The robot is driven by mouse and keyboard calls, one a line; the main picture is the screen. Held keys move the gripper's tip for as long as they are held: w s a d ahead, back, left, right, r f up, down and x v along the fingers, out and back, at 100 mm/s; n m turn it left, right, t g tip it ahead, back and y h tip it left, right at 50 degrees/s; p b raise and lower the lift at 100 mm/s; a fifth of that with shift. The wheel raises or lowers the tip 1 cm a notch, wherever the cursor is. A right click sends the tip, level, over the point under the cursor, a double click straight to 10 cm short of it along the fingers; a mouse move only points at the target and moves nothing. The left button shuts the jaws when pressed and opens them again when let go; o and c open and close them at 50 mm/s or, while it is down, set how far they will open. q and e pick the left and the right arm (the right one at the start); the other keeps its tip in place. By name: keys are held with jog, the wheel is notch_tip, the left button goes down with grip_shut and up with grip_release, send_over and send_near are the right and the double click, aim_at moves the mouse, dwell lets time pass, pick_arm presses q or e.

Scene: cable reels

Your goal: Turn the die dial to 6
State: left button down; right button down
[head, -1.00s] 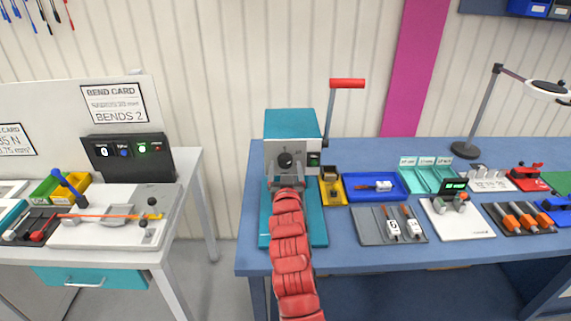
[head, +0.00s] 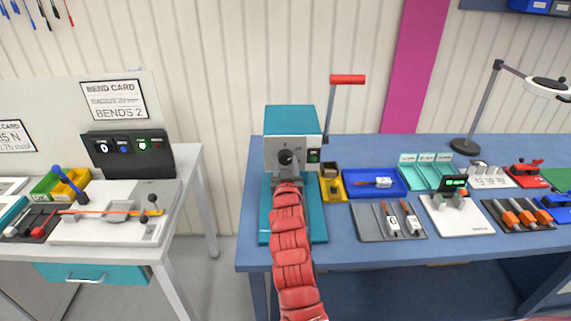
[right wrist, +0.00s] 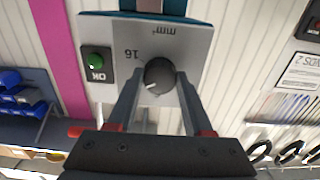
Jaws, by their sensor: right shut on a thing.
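The die dial (head: 286,158) is a round black knob on the grey front of a teal-topped press (head: 290,121). In the right wrist view the same knob (right wrist: 159,75) has a short white mark, pointing down and a little left in that upside-down picture. The number 16 and "mm²" show beside it; other numbers are hidden or not legible. My right gripper (right wrist: 159,84) is shut on the dial, one finger on each side. In the head view the gripper (head: 286,170) is largely hidden by my red arm. My left gripper is not in view.
A lever with a red handle (head: 347,79) stands at the press's right. A green OK button (right wrist: 97,61) is beside the dial. A yellow bin (head: 333,188), a blue tray (head: 354,185) and a grey tray (head: 366,229) lie to the right on the blue bench.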

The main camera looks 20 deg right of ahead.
jog(key=shift+n, duration=0.4)
jog(key=shift+f+n+b, duration=0.1)
jog(key=shift+n+b, duration=0.6)
jog(key=shift+n, duration=0.3)
jog(key=n, duration=0.2)
jog(key=shift+n+b, duration=0.3)
jog(key=n, duration=0.2)
jog(key=shift+n, duration=0.3)
jog(key=shift+d+r+n, duration=0.1)
jog(key=shift+r+n, duration=0.1)
jog(key=shift+n, duration=1.7)
jog(key=shift+c, duration=1.6)
grip_release()
